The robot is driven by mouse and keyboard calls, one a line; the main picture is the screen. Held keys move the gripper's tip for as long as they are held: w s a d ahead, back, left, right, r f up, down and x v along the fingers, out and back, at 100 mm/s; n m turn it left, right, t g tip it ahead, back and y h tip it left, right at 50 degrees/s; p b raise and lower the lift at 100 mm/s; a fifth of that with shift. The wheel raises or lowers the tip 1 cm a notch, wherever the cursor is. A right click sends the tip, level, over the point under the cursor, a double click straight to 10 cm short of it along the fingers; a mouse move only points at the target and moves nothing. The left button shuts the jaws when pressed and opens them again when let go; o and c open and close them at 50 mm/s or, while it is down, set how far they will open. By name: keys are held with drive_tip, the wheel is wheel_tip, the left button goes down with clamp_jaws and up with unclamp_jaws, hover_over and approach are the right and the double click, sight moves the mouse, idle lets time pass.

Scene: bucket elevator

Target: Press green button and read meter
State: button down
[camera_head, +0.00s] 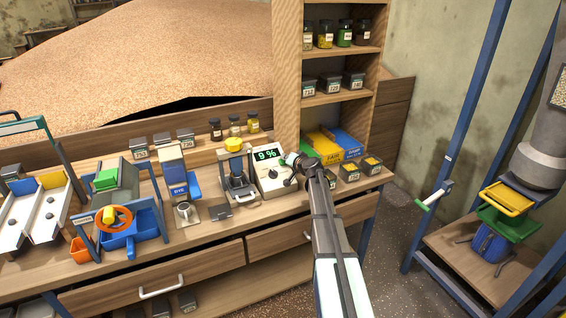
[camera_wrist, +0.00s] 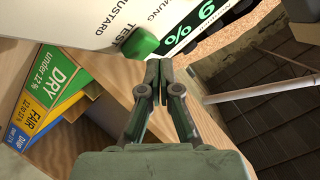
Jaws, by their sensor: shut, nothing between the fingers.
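The meter (camera_head: 268,178) is a pale box on the workbench, with a dark display (camera_head: 266,154) reading "9 %" in green. The same display shows rotated in the wrist view (camera_wrist: 190,30). The green button (camera_wrist: 140,43) sits on the meter's pale face, near printed words including "TEST" and "MUSTARD". In the head view my gripper (camera_head: 293,160) is at the meter's right side.
Right of the meter are a green "DRY under 12%" panel (camera_wrist: 62,72), a yellow "FAIR" panel (camera_head: 322,143) and a blue "DAMP" panel (camera_head: 343,139). Labelled dark boxes (camera_head: 350,173) stand in front. A press with a yellow top (camera_head: 236,165) is left of the meter. Shelves rise behind.

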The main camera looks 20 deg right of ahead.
drive_tip(key=shift+s+r, duration=0.1)
drive_tip(key=shift+r, duration=0.05)
drive_tip(key=r, duration=0.1)
drive_tip(key=s+r, duration=0.1)
drive_tip(key=r, duration=0.1)
drive_tip(key=s+r+p, duration=0.1)
drive_tip(key=shift+s+r, duration=0.1)
drive_tip(key=shift+r, duration=0.1)
idle(0.4)
idle(0.6)
